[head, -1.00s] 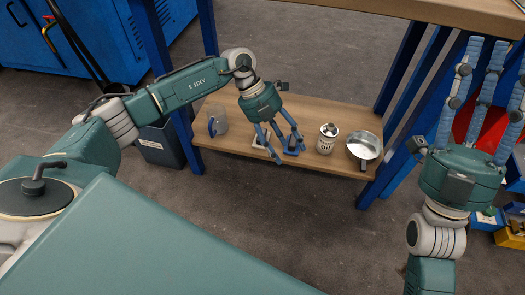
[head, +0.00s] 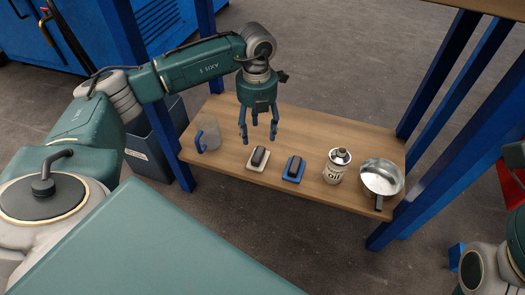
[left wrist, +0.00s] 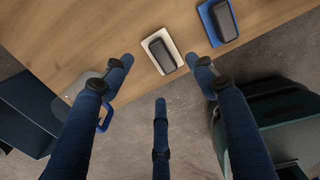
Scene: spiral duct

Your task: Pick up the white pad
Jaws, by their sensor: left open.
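The white pad (head: 252,165) lies on the low wooden shelf with a black block-shaped part on top. It also shows in the left wrist view (left wrist: 174,46), near the shelf's edge. My left gripper (head: 258,136) points down with its fingers spread, empty, above the shelf and a little behind the white pad in the head view. In the left wrist view the fingers (left wrist: 160,75) show apart, with the pad beyond and between the upper two. A similar blue pad (head: 292,179) with a black top lies just right of the white one. My right gripper is out of view.
A clear mug with a blue handle (head: 209,134) stands left of the pads. An oil can (head: 337,166) and a metal pan (head: 381,178) stand to the right. Blue posts (head: 399,204) and the upper bench top (head: 480,12) frame the wooden shelf (head: 230,108).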

